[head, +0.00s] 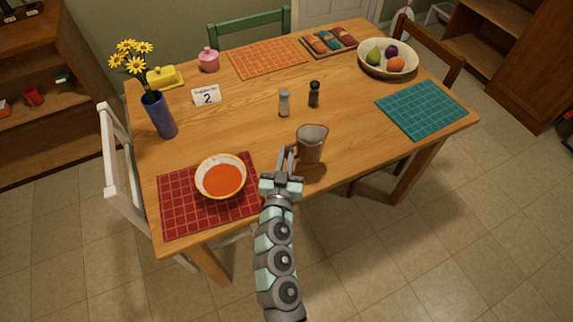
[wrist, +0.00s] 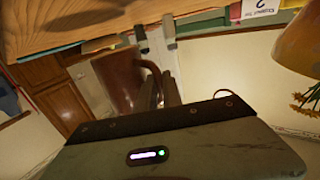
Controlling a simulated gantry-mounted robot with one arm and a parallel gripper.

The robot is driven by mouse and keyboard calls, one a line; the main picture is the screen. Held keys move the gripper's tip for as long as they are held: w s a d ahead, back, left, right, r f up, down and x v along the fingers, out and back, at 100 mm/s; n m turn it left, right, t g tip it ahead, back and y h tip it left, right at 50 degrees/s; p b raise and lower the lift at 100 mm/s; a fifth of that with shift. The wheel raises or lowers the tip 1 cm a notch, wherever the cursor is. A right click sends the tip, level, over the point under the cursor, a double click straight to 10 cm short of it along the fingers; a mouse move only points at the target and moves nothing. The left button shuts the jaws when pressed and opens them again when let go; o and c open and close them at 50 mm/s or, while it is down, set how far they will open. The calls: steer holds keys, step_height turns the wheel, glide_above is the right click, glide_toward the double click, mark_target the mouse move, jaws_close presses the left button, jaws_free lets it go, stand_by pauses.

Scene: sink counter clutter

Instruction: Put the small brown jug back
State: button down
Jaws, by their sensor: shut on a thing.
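The small brown jug (head: 310,146) is upright at the near side of the wooden table, right of the soup bowl. A dark shadow lies under it, and I cannot tell surely whether its base is clear of the table. My gripper (head: 287,154) reaches it from the left front and is shut on its handle. In the wrist view, which is upside down, the jug (wrist: 119,76) shows left of my fingers (wrist: 160,88), with its handle between them.
A bowl of red soup (head: 223,178) stands on the red placemat (head: 180,209). The salt shaker (head: 284,103) and pepper shaker (head: 314,94) stand behind the jug. A fruit bowl (head: 372,72) is at the back right, beyond a teal placemat (head: 422,110). Table between jug and teal placemat is clear.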

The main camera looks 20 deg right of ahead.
steer(key=shift+f+b, duration=0.8)
steer(key=shift+f, duration=1.2)
steer(key=shift+f+b, duration=0.25)
steer(key=shift+b, duration=0.05)
steer(key=c, duration=1.5)
jaws_free()
steer(key=shift+r, duration=0.1)
steer(key=shift+s+a+r+p, duration=0.1)
steer(key=shift+r+p, duration=0.05)
steer(key=shift+p, duration=0.25)
steer(key=b+v, duration=0.1)
steer(key=v, duration=0.9)
steer(key=shift+s+a, duration=0.4)
steer(key=shift+s, duration=0.4)
